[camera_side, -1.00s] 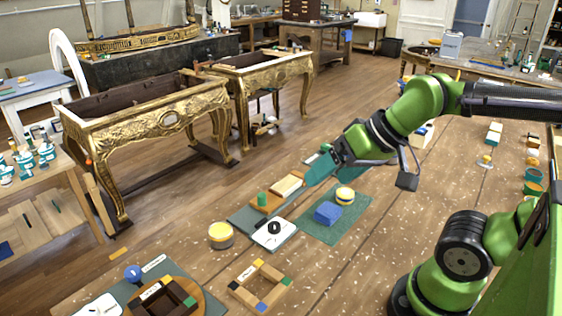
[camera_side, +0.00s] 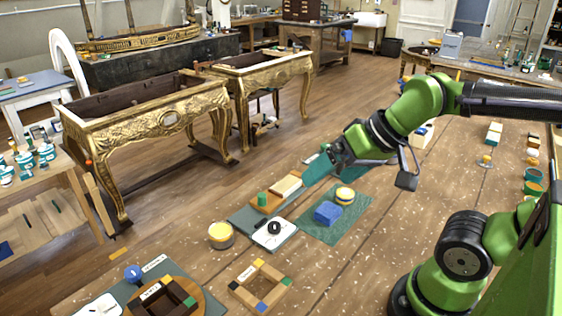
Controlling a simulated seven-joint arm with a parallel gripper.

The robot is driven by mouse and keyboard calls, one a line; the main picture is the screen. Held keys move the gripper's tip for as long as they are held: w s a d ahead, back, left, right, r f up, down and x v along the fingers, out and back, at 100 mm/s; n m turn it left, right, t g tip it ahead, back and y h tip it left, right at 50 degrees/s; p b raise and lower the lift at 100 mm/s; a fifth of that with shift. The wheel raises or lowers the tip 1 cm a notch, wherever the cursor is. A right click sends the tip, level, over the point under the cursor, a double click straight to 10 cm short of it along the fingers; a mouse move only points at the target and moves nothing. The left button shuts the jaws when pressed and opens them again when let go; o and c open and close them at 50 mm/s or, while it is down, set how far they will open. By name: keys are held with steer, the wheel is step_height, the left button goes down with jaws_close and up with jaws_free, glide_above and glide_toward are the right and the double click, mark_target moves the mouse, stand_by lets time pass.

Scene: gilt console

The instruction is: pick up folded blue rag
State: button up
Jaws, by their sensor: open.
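The folded blue rag (camera_side: 327,213) lies on a dark green mat (camera_side: 340,231) on the wooden workbench. A round yellow-topped tin (camera_side: 345,194) stands just behind it on the same mat.
A yellow-lidded tin (camera_side: 221,235) and a square wooden frame (camera_side: 261,285) stand nearer. Bare bench lies to the right of the mat.

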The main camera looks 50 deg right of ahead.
steer(key=w+d+f+g+h, duration=0.2)
steer(key=w+d+f+g, duration=0.25)
steer(key=w+d, duration=0.35)
steer(key=n+g, duration=0.3)
steer(key=n, duration=0.1)
glide_toward(329, 209)
step_height(329, 209, down, 9)
steer(key=shift+s+r, duration=0.1)
steer(key=c, duration=1.1)
step_height(329, 209, up, 10)
steer(key=o, duration=0.5)
steer(key=shift+c, duration=0.2)
steer(key=c, duration=0.4)
